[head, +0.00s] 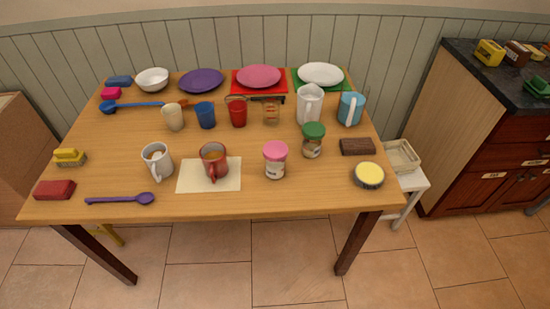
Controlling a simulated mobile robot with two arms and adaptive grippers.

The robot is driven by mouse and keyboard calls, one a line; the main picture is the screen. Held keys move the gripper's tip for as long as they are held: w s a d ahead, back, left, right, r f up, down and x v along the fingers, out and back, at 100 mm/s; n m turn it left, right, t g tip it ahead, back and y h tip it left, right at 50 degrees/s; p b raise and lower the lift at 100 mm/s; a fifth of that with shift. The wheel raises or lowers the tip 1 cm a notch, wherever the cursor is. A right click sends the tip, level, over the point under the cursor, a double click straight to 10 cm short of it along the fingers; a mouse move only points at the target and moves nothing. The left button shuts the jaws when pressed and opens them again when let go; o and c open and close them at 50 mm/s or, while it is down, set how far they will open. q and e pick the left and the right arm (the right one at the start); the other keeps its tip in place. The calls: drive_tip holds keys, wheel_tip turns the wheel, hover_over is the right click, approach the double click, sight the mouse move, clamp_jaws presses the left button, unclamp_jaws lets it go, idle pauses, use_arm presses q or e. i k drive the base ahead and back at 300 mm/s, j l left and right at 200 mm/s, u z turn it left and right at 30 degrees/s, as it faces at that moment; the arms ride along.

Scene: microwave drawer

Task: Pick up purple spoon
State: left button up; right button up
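The purple spoon (121,199) lies flat near the front left edge of the wooden table. Its bowl points right and its handle points left. Nothing touches it, and it is fully visible in the head view. Neither of my grippers shows in this view.
A red block (54,190) lies left of the spoon's handle, and a white mug (157,161) stands behind its bowl. A red mug (214,161) stands on a cream mat (234,182) to the right. The table's front edge (200,214) is just in front; floor is clear there.

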sight(146, 198)
drive_tip(key=u, duration=1.2)
